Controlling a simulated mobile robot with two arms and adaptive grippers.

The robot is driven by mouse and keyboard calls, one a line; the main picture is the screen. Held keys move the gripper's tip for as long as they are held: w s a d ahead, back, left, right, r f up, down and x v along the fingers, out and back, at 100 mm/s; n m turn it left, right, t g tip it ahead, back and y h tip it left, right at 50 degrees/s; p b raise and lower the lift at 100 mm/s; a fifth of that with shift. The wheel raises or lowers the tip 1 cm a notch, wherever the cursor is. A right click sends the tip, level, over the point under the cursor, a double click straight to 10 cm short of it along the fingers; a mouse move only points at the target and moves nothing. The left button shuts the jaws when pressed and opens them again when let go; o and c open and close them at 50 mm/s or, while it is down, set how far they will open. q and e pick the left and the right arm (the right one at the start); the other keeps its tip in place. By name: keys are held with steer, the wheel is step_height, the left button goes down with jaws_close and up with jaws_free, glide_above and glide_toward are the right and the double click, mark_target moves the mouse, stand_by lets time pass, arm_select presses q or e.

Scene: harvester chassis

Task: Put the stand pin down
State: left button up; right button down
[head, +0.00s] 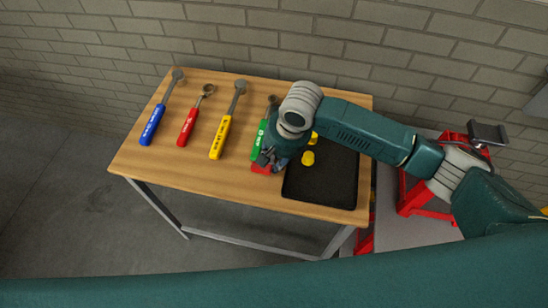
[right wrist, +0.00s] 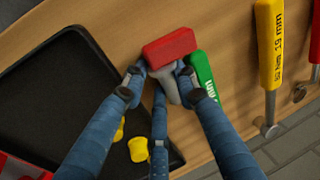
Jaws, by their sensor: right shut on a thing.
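The stand pin has a red block-shaped head (right wrist: 170,47) and a grey shank (right wrist: 168,85). In the right wrist view my right gripper (right wrist: 160,82) is shut around the grey shank, with the red head beyond the fingertips. In the head view the red head (head: 261,168) shows beneath my right gripper (head: 268,157), over the table's front part, between the green wrench and the black tray. I cannot tell whether the pin touches the tabletop. My left gripper is not in view.
The wooden table (head: 200,174) holds blue (head: 152,125), red (head: 187,128), yellow (head: 220,138) and green (head: 257,141) wrenches in a row. The black tray (head: 335,185) holds yellow pieces (head: 308,158). A red stand (head: 415,195) is at right. Front-left tabletop is clear.

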steer(key=shift+f, duration=0.15)
steer(key=shift+s+d+f, duration=0.1)
steer(key=shift+s+f, duration=0.3)
steer(key=shift+f, duration=0.15)
steer(key=c, duration=1.4)
jaws_free()
steer(key=shift+o, duration=0.2)
steer(key=shift+f, duration=0.15)
steer(key=shift+w, duration=0.1)
steer(key=shift+r, duration=0.35)
steer(key=v, duration=1.3)
steer(key=shift+w+a, duration=0.3)
steer(key=shift+w, duration=0.05)
